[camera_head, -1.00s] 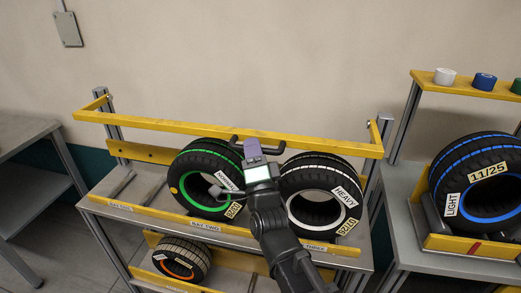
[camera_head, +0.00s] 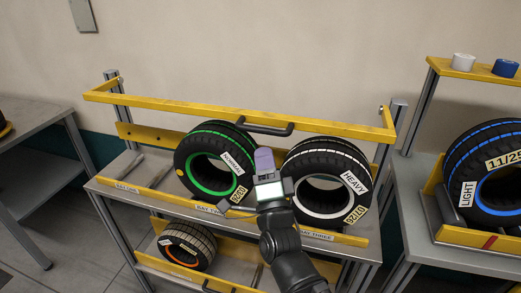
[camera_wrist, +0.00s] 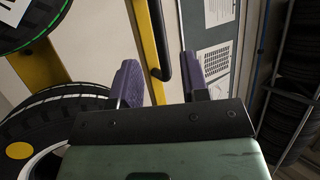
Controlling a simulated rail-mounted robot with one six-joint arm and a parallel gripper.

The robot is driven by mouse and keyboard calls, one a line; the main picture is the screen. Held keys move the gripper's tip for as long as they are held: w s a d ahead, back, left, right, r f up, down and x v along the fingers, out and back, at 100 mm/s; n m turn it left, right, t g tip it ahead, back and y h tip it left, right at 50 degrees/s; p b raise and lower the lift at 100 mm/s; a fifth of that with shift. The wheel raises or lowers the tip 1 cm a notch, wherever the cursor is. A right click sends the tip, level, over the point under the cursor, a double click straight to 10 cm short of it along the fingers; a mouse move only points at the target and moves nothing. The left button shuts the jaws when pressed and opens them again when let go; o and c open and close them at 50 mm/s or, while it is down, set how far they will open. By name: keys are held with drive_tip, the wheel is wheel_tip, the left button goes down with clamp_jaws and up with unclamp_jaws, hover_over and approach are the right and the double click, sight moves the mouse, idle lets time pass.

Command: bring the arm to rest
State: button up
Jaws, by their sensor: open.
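My gripper (camera_head: 265,162) is in front of the rack, between two tyres and just below the handle in the picture. In the wrist view its two purple fingers (camera_wrist: 160,80) are apart with nothing held. The yellow clamp bar (camera_head: 190,108) spans the rack top and carries a black handle (camera_head: 264,128). The handle also shows in the wrist view (camera_wrist: 161,45), beyond the fingertips and apart from them as far as I can tell. A green-ringed tyre (camera_head: 200,142) stands left of my gripper and a white-ringed HEAVY tyre (camera_head: 325,152) right of it.
A blue-ringed LIGHT tyre (camera_head: 487,155) sits on the right stand, below a shelf with tape rolls (camera_head: 463,62). The left bay of the rack is empty. A grey table (camera_head: 38,138) stands at left.

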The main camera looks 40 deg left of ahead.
drive_tip(key=v, duration=0.3)
drive_tip(key=shift+b, duration=0.3)
